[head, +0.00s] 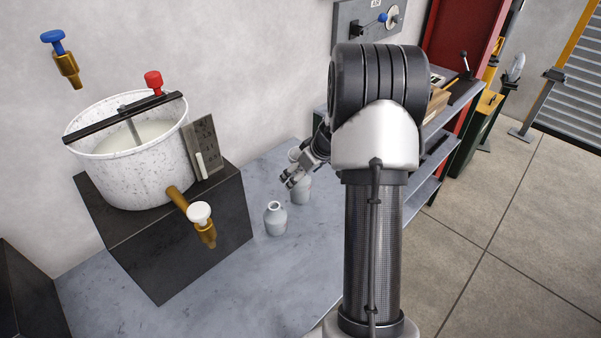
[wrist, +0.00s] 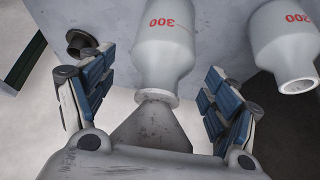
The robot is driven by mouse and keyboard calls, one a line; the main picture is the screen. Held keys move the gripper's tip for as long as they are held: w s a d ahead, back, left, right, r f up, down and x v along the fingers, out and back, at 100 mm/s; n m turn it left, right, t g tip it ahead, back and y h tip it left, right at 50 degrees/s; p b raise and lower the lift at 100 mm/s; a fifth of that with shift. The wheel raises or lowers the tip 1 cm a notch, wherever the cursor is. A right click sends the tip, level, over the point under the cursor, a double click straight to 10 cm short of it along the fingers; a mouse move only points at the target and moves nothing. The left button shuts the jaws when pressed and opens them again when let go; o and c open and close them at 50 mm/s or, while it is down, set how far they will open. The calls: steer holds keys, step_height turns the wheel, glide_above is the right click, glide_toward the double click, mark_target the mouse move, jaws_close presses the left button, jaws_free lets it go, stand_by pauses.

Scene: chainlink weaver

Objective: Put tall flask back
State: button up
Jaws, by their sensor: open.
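Two pale grey flasks stand on the grey worktop in the head view. One flask (head: 275,220) stands nearer the front. The other flask (head: 301,190) stands further back, partly hidden by my gripper (head: 288,179). In the wrist view, one flask (wrist: 163,50) marked with red 300 has its neck between the open fingers of my gripper (wrist: 158,100), with space on both sides. I cannot tell which is the tall flask.
A white pot (head: 130,160) with brass taps sits on a dark block (head: 195,245) left of the flasks. A wall panel (head: 350,22) and a shelf unit (head: 424,190) are behind and right of my arm. The worktop (head: 295,265) is clear in front of the flasks.

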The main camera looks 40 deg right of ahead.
steer(key=shift+r, duration=0.1)
steer(key=shift+r+p, duration=0.25)
steer(key=shift+p, duration=0.1)
steer(key=p+v, duration=0.2)
steer(key=v, duration=0.9)
steer(key=shift+s+r, duration=0.25)
